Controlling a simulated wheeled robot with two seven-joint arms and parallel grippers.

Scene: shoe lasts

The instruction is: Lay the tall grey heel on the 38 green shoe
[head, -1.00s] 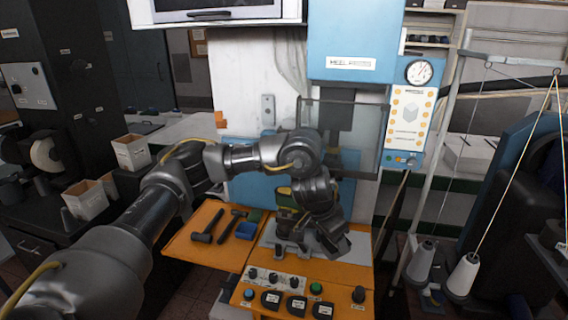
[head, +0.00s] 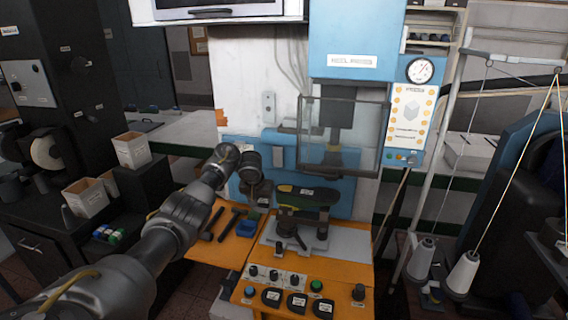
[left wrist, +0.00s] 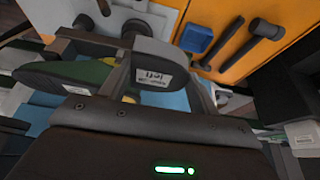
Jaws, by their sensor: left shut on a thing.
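My left gripper (head: 257,192) is just left of the shoe's left end. In the left wrist view it is shut on a grey heel (left wrist: 153,73) with a white label. The label's small text is hard to read. I cannot tell whether the heel touches the shoe. My right gripper is not in view.
The press head (head: 335,140) hangs above the shoe behind a clear guard (head: 367,140). A hammer (head: 228,225) and a blue tray (head: 247,228) lie on the orange bench (head: 235,248). Front knobs and buttons line the bench. Thread cones (head: 462,273) stand at right.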

